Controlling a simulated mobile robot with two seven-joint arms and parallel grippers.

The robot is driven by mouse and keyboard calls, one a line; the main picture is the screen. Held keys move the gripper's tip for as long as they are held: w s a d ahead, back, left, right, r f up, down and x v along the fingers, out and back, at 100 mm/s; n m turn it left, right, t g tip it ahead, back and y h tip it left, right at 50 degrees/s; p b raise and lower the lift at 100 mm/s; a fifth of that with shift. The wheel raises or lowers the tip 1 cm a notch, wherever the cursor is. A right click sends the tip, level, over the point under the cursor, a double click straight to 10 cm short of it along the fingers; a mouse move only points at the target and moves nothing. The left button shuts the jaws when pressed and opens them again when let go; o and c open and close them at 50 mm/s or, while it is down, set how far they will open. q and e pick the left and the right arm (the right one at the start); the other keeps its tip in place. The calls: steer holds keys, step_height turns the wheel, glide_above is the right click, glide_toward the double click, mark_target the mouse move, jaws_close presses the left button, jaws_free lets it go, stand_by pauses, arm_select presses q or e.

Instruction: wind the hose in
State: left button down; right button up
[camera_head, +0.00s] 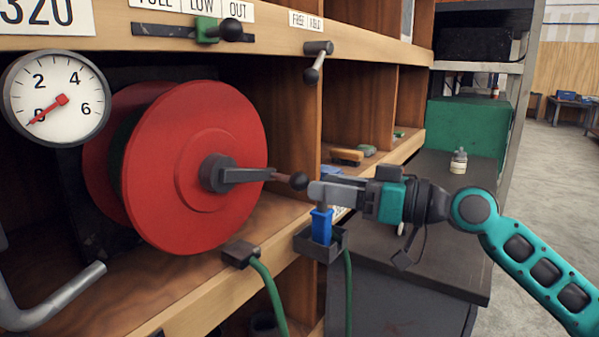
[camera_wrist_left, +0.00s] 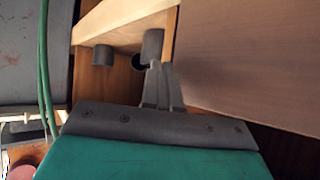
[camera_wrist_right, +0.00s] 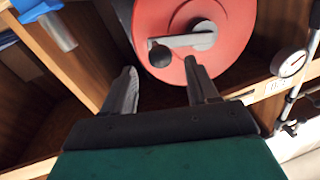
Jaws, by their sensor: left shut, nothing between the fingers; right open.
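The red reel (camera_head: 195,175) stands in a wooden bay, with a grey crank arm (camera_head: 240,176) ending in a black knob (camera_head: 299,181). My right gripper (camera_head: 314,191) is just right of the knob. In the right wrist view my right gripper (camera_wrist_right: 162,80) is open, with the knob (camera_wrist_right: 160,56) beyond and between its fingertips; I cannot tell whether they touch. The green hose (camera_head: 270,293) hangs from a dark outlet (camera_head: 240,254) below the reel. A blue nozzle (camera_head: 321,226) sits in a dark holder. My left gripper (camera_wrist_left: 160,68) is shut and empty near grey cylinders.
A dial (camera_head: 55,98) has its red pointer near 0. A slider (camera_head: 207,29) sits under the LOW and OUT labels. A lever (camera_head: 315,66) hangs below a smaller label. A grey bent bar (camera_head: 60,298) is at lower left. A dark bench (camera_head: 440,210) stands at right.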

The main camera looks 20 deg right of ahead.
mark_target(308, 179)
steer(key=p+x, duration=0.1)
steer(key=x, duration=0.3)
steer(key=shift+w+a+r, duration=0.15)
steer(key=shift+r, duration=0.05)
steer(key=shift+w+a+f, duration=0.2)
steer(key=shift+w+a, duration=0.3)
steer(key=shift+a, duration=0.05)
steer(key=c, duration=1.1)
